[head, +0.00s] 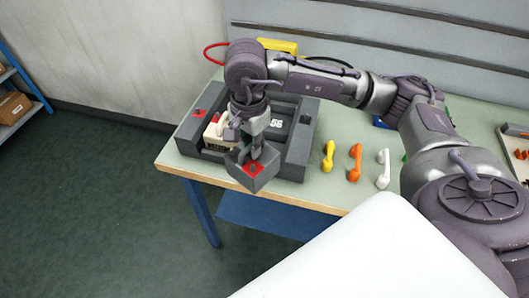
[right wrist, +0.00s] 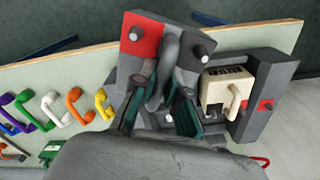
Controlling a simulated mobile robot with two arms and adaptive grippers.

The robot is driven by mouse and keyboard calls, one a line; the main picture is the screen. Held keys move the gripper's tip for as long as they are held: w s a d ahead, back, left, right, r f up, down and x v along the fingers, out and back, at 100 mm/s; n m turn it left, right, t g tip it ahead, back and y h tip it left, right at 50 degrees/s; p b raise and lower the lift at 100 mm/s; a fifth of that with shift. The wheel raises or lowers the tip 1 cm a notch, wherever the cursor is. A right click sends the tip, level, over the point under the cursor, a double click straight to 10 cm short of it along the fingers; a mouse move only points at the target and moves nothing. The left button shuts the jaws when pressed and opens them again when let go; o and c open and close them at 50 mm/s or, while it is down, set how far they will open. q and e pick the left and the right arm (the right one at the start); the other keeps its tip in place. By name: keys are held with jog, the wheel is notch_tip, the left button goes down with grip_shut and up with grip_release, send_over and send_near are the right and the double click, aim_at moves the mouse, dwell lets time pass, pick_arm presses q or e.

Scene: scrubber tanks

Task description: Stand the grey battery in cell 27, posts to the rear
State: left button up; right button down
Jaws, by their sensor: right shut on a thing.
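The grey battery (head: 262,181) hangs from my right gripper (head: 257,152), over the front edge of the grey battery box (head: 296,158). In the right wrist view the battery (right wrist: 185,28) shows a red patch, two dark posts and a curved grey handle between the gripper's fingers (right wrist: 168,85). The posts lie toward the top of that view, on the side away from the wrist. A cream battery (head: 212,133) with a handle stands in the box's left part; it also shows in the right wrist view (right wrist: 225,92). A label reading 56 (head: 276,123) shows inside. I cannot read a 27. My left gripper is out of view.
Yellow (head: 328,156), orange (head: 355,162) and white (head: 383,169) handle-shaped pieces lie on the green bench (head: 335,192) right of the box. A yellow object (head: 278,46) and cables lie behind it. A tray (head: 515,150) sits at the far right. Floor is clear at left.

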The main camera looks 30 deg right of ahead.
jog(key=w+d+m, duration=0.1)
jog(key=m, duration=0.3)
jog(key=w+d+r+m, duration=0.1)
jog(key=w+m, duration=0.1)
jog(key=m, duration=0.2)
jog(key=w+d+m, duration=0.1)
jog(key=m, duration=0.3)
jog(key=shift+w+d+r, duration=0.15)
jog(key=shift+w+d, duration=0.05)
jog(key=shift+d, duration=0.15)
jog(key=w+d+r+m, duration=0.1)
jog(key=w+d+m, duration=0.4)
jog(key=m, duration=1.4)
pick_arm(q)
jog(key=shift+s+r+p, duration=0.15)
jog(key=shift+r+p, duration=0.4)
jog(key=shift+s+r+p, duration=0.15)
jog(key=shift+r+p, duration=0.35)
pick_arm(e)
notch_tip(320, 180, down, 10)
jog(key=d, duration=0.1)
jog(key=shift+s+r, duration=0.2)
jog(key=shift+r, duration=0.05)
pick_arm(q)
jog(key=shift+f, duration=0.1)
